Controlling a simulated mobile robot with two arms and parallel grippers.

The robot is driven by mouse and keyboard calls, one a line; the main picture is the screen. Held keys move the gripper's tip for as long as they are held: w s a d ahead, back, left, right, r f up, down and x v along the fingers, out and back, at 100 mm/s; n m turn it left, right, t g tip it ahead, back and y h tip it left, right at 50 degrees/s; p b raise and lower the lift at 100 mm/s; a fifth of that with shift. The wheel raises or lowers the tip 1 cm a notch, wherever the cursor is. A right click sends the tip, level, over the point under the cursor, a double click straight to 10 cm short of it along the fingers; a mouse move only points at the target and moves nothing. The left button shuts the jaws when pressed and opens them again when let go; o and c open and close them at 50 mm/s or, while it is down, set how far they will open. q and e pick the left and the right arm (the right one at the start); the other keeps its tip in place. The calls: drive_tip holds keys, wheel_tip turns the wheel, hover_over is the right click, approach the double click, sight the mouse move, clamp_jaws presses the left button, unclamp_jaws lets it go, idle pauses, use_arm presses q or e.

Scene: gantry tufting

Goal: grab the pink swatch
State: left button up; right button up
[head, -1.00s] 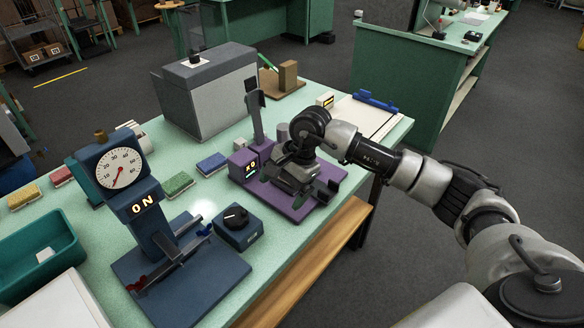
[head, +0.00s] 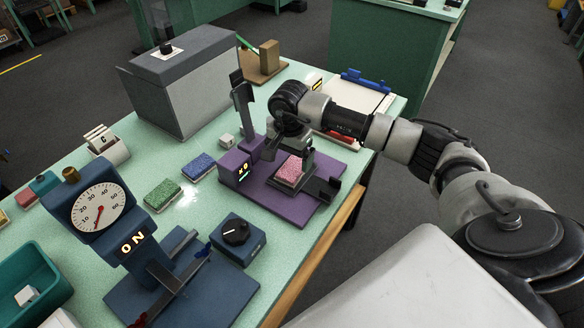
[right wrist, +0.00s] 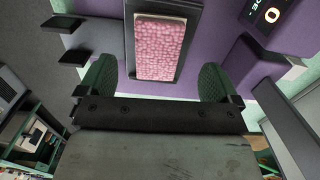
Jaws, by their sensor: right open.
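The pink swatch (head: 289,171) lies on a dark plate of the purple machine (head: 261,200), on the green table. In the right wrist view the swatch (right wrist: 161,47) sits in a dark frame, ahead of the gripper and centred between its fingers. My right gripper (head: 286,146) is just behind the swatch in the head view, pointing down. Its two green-padded fingers (right wrist: 158,78) are apart with nothing between them. Whether the fingertips touch the plate cannot be told. My left gripper is not in view.
The purple machine has an upright lever (head: 242,100) at its left. A blue dial press (head: 140,235), a knob box (head: 238,238), and green (head: 163,195) and blue (head: 198,167) swatches lie left. A grey box (head: 185,85) stands behind. The floor to the right is open.

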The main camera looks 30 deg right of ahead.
sight(290, 170)
drive_tip(key=f+p, duration=0.1)
drive_tip(key=f, duration=0.2)
drive_tip(key=shift+s+f+p, duration=0.2)
drive_tip(key=shift+f+p, duration=0.15)
drive_tip(key=shift+p, duration=0.05)
drive_tip(key=shift+f, duration=0.55)
drive_tip(key=shift+c, duration=0.7)
drive_tip(key=c, duration=0.8)
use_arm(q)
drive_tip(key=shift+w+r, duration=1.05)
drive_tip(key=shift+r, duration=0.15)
use_arm(e)
drive_tip(key=shift+c, duration=0.2)
